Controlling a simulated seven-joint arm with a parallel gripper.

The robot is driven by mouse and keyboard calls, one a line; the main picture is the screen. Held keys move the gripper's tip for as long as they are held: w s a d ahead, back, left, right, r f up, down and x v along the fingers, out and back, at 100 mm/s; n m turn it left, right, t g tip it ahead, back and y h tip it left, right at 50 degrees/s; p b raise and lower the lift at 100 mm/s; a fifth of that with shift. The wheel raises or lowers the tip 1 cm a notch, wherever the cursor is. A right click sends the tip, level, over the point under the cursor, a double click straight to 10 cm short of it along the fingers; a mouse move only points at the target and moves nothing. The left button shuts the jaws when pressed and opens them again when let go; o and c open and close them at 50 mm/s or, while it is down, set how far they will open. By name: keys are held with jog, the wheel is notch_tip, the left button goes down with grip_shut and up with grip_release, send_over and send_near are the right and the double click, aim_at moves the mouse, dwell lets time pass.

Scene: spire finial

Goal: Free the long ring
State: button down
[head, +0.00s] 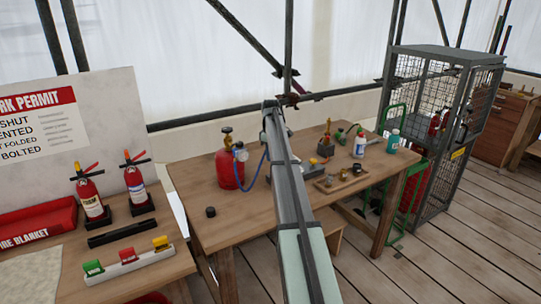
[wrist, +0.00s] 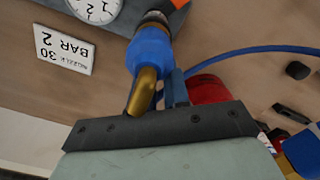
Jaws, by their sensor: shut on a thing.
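My gripper (wrist: 155,104) shows only in part in the wrist view, past the dark plate edge; in the head view my arm hides it. It appears shut on a blue-and-brass tool, with a blue body (wrist: 151,48) and a bent brass tube (wrist: 142,92). The tool's upper end has a dark collar and an orange part at the frame edge. A blue hose (wrist: 262,54) runs off to the right. I cannot pick out the long ring in either view. A small tray (head: 343,180) on the bench holds several brass-coloured parts, too small to tell apart.
The wooden bench (head: 245,225) carries a red gas bottle (head: 229,168), a black puck (head: 210,211), bottles (head: 359,145) and a brass-topped block (head: 326,147). A wire cage (head: 430,100) stands right. Fire extinguishers (head: 90,196) stand left. The bench's front left is mostly clear.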

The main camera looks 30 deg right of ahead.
jog(key=shift+d+m, duration=0.7)
jog(key=shift+m, duration=1.55)
jog(key=shift+d+m, duration=0.7)
jog(key=shift+m, duration=1.5)
jog(key=shift+d+m, duration=0.7)
jog(key=shift+m, duration=1.55)
jog(key=c, duration=1.1)
grip_release()
jog(key=shift+r, duration=0.1)
notch_tip(320, 180, up, 14)
jog(key=shift+f, duration=0.15)
